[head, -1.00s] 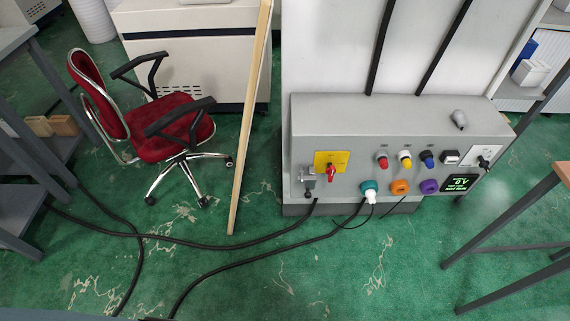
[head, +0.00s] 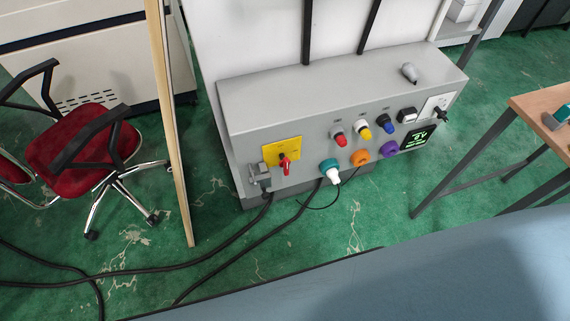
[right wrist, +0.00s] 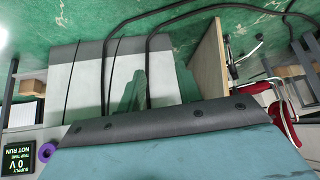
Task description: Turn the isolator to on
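The isolator is a red handle (head: 286,165) on a yellow plate (head: 283,149), at the left end of the front of a grey machine box (head: 340,100). The handle stands roughly upright in the picture. A grey fitting (head: 260,175) sits just left of the plate and partly overlaps its edge. The lit display (head: 417,139) at the right of the panel also shows in the right wrist view (right wrist: 18,157), where it reads supply 0 V and NOT RUN. Neither of my grippers shows in the head view, and I make out no gripper fingers in the right wrist view.
Red, yellow and blue knobs and teal (head: 329,168), orange and purple sockets share the panel. A wooden board (head: 172,130) leans left of the box, beside a red chair (head: 80,140). Black cables (head: 240,232) cross the floor. A wooden-topped table (head: 545,125) stands right.

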